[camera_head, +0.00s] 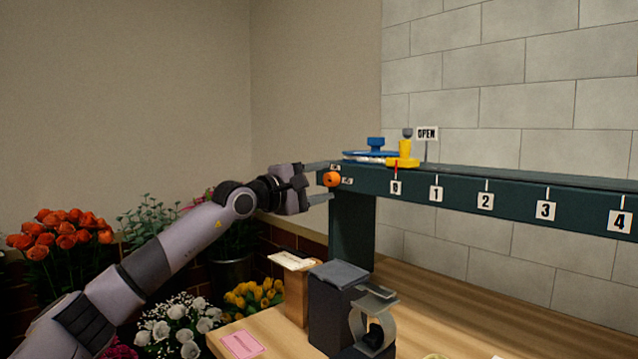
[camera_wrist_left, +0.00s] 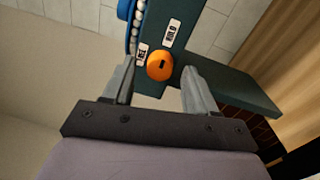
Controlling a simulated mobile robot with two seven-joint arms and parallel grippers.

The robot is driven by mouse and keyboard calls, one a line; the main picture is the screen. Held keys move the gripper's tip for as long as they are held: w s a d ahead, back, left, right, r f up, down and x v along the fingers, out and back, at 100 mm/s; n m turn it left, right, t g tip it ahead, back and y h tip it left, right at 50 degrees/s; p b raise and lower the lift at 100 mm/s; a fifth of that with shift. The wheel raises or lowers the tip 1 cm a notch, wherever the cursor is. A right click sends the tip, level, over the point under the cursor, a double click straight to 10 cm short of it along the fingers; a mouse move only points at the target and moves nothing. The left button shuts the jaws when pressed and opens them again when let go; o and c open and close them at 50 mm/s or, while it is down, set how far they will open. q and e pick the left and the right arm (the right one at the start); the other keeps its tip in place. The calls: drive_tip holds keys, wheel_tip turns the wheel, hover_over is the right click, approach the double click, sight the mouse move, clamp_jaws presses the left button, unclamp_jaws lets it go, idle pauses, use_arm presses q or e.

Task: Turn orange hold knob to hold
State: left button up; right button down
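The orange hold knob (camera_head: 332,179) is on the left end of the dark green rail (camera_head: 470,195). In the left wrist view the knob (camera_wrist_left: 160,66) is round with a dark slot mark, and a "HOLD" label (camera_wrist_left: 172,33) and a second small label (camera_wrist_left: 142,54) sit beside it. My left gripper (camera_head: 318,182) is open, its two fingers reaching to either side of the knob. In the left wrist view the fingers (camera_wrist_left: 160,85) stand apart with the knob between or just beyond their tips; contact is not clear. My right gripper is not in view.
A blue part (camera_head: 375,147) and a yellow slider (camera_head: 404,152) sit on the rail beside an "OPEN" sign (camera_head: 427,133). A dark device (camera_head: 338,290) and a wooden box (camera_head: 293,285) stand on the wooden table (camera_head: 440,310) below. Flowers fill the lower left.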

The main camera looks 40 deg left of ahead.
use_arm(q)
drive_tip(key=s+b, duration=0.4)
drive_tip(key=s, duration=0.3)
drive_tip(key=shift+a+f, duration=0.25)
drive_tip(key=shift+a, duration=0.05)
drive_tip(key=shift+s, duration=0.15)
idle(0.5)
